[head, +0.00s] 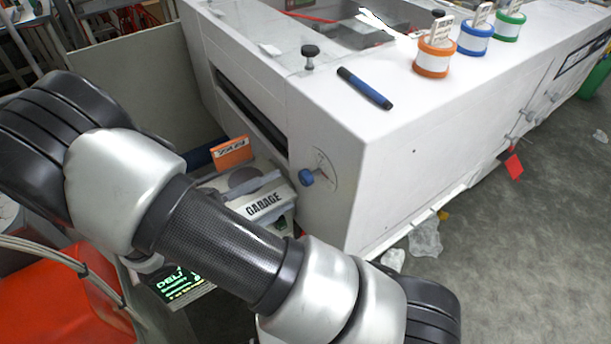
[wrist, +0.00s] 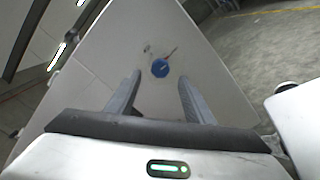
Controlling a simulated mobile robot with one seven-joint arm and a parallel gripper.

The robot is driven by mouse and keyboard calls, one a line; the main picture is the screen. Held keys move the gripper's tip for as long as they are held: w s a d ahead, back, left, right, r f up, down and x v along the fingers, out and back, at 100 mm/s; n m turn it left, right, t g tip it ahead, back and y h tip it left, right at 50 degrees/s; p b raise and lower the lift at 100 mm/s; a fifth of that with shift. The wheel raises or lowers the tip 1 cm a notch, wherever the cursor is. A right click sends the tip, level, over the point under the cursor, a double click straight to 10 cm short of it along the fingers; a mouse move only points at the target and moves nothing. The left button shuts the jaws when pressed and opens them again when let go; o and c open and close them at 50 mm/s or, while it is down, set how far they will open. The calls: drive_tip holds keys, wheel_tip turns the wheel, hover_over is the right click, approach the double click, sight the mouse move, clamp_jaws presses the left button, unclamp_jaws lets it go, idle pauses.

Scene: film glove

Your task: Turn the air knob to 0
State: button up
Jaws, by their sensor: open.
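The air knob (head: 306,177) is a small blue knob on the front face of the white machine (head: 400,130), beside a round dial plate with faint markings. In the wrist view the blue knob (wrist: 160,68) sits on the white panel, with a thin red pointer line running up and right from it. My gripper (wrist: 158,88) is open and empty, with the knob ahead of it, between and beyond the fingertips and apart from them. The dial's numbers are too small to read. In the head view my arm shows in front, and my gripper is out of sight.
A blue marker (head: 364,88) and tape rolls, orange (head: 433,58), blue (head: 474,38) and green (head: 508,27), rest on the machine's top. A black knob (head: 310,56) stands near its edge. A box marked "GARAGE" (head: 264,205) is left of the dial. Clear plastic (head: 425,238) lies on the floor.

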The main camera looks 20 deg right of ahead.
sight(302, 180)
drive_tip(key=x, duration=0.8)
drive_tip(key=shift+d+f, duration=0.1)
drive_tip(key=shift+d, duration=0.05)
drive_tip(key=c, duration=1)
